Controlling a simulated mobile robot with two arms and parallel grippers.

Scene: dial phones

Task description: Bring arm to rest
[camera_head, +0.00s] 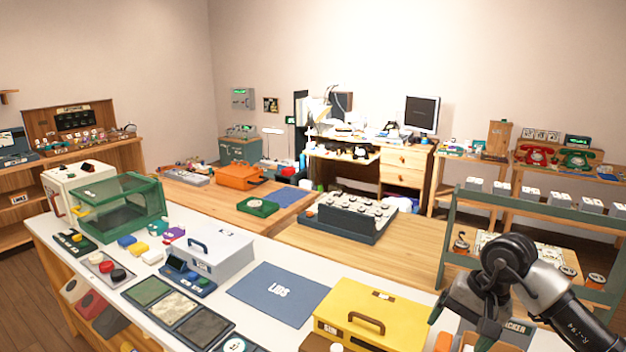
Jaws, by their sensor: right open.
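My right arm comes in from the lower right, and its dark gripper (461,330) points down in the front right corner. It is open, with nothing seen between its fingers. It hangs over or just in front of the right end of the white counter, beside the yellow box (350,318); the exact gap cannot be told. My left arm and gripper are not in view. A red dial phone (535,154) and a green dial phone (578,158) stand on a wooden table at the back right, well apart from my gripper.
A blue "LIDS" mat (278,292) lies on the white counter (232,303). A grey handled box (208,253) and a green clear-sided case (118,205) stand to its left. A green-grey rack (448,235) with several small boxes stands behind my right arm. Wooden tabletop (395,250) lies partly clear.

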